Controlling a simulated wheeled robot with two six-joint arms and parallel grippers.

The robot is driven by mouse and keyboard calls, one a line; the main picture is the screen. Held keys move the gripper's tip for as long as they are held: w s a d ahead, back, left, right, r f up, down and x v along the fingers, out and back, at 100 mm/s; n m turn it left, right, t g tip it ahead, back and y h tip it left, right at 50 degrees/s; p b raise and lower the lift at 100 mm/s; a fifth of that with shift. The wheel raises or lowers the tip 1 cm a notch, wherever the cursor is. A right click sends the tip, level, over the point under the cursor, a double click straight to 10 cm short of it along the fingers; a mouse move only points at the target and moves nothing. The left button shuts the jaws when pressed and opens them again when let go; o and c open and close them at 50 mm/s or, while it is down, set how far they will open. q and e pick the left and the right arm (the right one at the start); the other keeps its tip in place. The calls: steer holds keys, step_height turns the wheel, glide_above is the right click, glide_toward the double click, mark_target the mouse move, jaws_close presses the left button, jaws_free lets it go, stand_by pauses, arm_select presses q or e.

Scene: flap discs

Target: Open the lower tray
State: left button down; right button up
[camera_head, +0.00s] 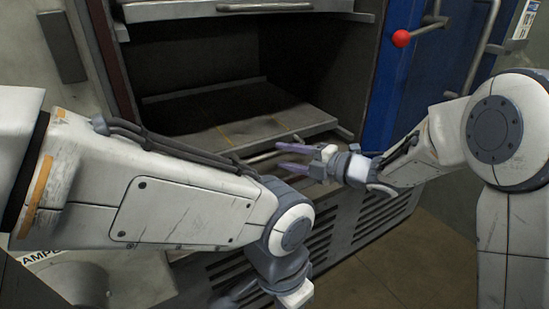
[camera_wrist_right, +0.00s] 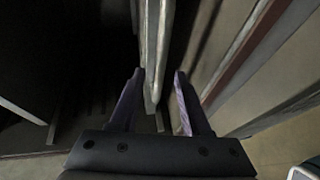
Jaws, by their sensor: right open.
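The lower tray (camera_head: 262,131) is a flat grey metal shelf with a bar handle along its front, in the dark opening of the cabinet. My right gripper (camera_head: 279,157) is at the tray's front, with its purple fingers pointing left toward the handle. In the right wrist view, the right gripper (camera_wrist_right: 157,76) is open, and a pale bar (camera_wrist_right: 152,50) runs between its two fingers. The bar looks like the tray's front edge or handle; I cannot tell whether a finger touches it. My left arm reaches across the front of the cabinet; its fingers are not visible.
An upper tray (camera_head: 235,12) with its own handle is above the opening. A blue panel (camera_head: 388,95) with a red ball knob (camera_head: 401,38) stands to the right. A vented panel (camera_head: 375,215) is below, and brown floor (camera_head: 430,260) is clear at lower right.

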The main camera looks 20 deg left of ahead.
mark_target(276, 154)
steer(key=shift+x, duration=2)
jaws_close()
